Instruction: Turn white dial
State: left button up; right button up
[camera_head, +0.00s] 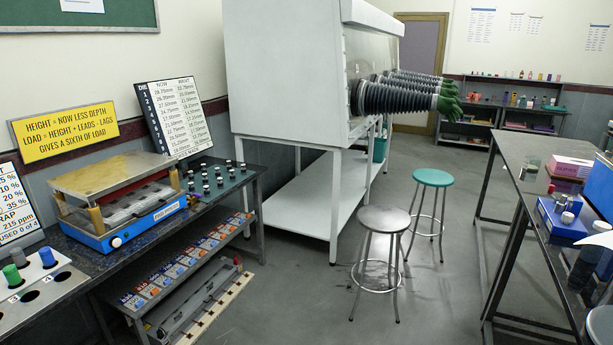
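A small white dial (116,242) sits on the front of a blue-based press-like device (150,228) at the left of the head view. The device stands on the dark bench at the left and has a beige top plate (112,172) on posts. The dial is small, and I cannot read its setting. Neither of my grippers shows in the head view, and nothing touches the dial.
A white tray (18,312) with green and blue knobs or caps lies left of the device. A green board (215,182) with small parts lies right of it. Two stools (384,219) (433,177) stand on the floor beyond. A dark table (515,150) is at the right.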

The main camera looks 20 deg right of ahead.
aim_at(567, 217)
jog(key=i+l+z, duration=0.15)
jog(key=i+z, duration=0.5)
jog(key=z, duration=0.2)
jog(key=i+z, duration=0.4)
jog(key=i+j+z, duration=0.15)
jog(key=z, duration=0.3)
jog(key=i+j+z, duration=0.6)
jog(key=z, duration=0.2)
jog(key=j, duration=0.1)
